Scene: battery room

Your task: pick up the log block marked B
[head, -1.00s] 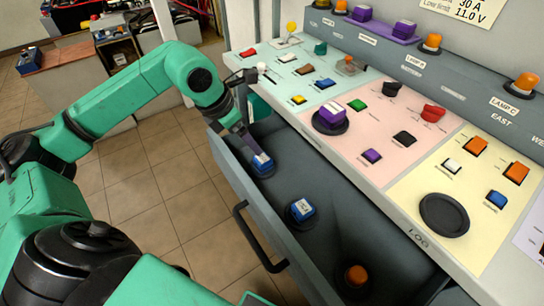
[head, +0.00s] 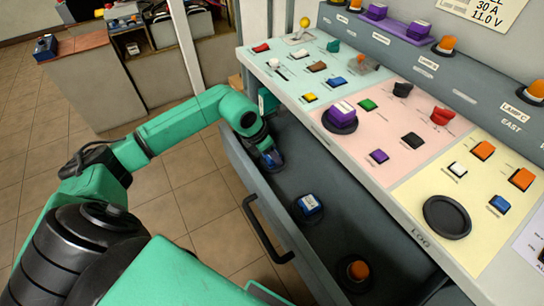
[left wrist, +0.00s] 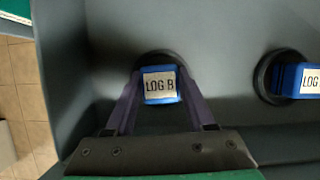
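The log block marked B (left wrist: 160,86) is blue with a pale label reading LOG B. It stands in a dark round seat on the floor of the open drawer, near the drawer's far end. In the head view it is mostly hidden by my left gripper (head: 270,160), which reaches down over it. In the left wrist view the fingers of my left gripper (left wrist: 161,80) lie one on each side of the block, very close to it. I cannot tell whether they press on it. My right gripper is not in view.
A second blue block (head: 309,204), its label partly cut off in the wrist view (left wrist: 303,80), sits in the drawer (head: 325,262). An orange knob (head: 357,270) is nearer. The control panel (head: 400,165) overhangs the drawer's right side; the handle (head: 262,230) is outside left.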

